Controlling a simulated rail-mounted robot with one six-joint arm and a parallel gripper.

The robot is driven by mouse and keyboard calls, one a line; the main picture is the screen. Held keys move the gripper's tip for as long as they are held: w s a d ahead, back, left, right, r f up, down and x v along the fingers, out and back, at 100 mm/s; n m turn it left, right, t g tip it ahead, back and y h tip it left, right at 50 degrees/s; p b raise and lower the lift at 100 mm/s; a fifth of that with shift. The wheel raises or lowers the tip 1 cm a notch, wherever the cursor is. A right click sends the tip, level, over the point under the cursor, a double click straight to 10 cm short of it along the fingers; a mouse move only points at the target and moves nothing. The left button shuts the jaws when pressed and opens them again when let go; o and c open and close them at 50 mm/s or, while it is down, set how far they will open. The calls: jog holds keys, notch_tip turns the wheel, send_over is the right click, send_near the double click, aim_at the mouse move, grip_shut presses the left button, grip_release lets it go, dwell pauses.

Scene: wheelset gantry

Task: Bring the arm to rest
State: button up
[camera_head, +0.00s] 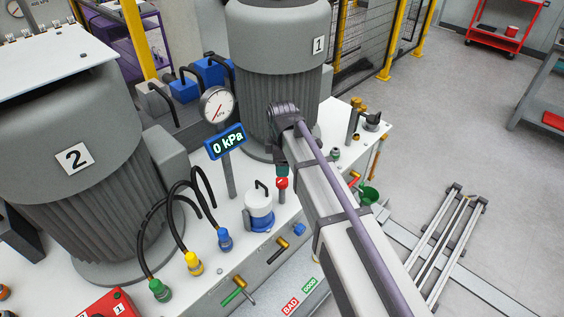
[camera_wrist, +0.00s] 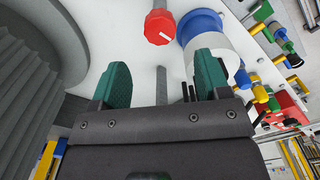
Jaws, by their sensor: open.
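My arm reaches in from the bottom of the head view, over the white bench, with its wrist bent down beside the grey motor marked 1 (camera_head: 281,55). My gripper (camera_wrist: 161,76) is open in the wrist view, its two teal fingers apart with nothing held between them. A grey post (camera_wrist: 161,90) shows in the gap behind the fingers, and a red knob (camera_wrist: 159,27) lies beyond the fingertips. The red knob also shows in the head view (camera_head: 282,184), just below a bit of teal finger. The rest of the gripper is hidden by my arm there.
A gauge reading 0 kPa (camera_head: 226,141) stands left of my wrist. A white and blue canister (camera_head: 259,208), hoses with blue, yellow and green ends, and motor 2 (camera_head: 80,165) crowd the bench (camera_head: 222,285). Open floor (camera_head: 460,140) lies at right.

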notch_tip(320, 180, up, 3)
jog(key=shift+p, duration=0.6)
jog(key=s+d+m, duration=1.7)
jog(key=d+m, duration=0.1)
jog(key=shift+s+d+m, duration=0.15)
jog(key=shift+s+m, duration=0.05)
jog(key=shift+m, duration=0.1)
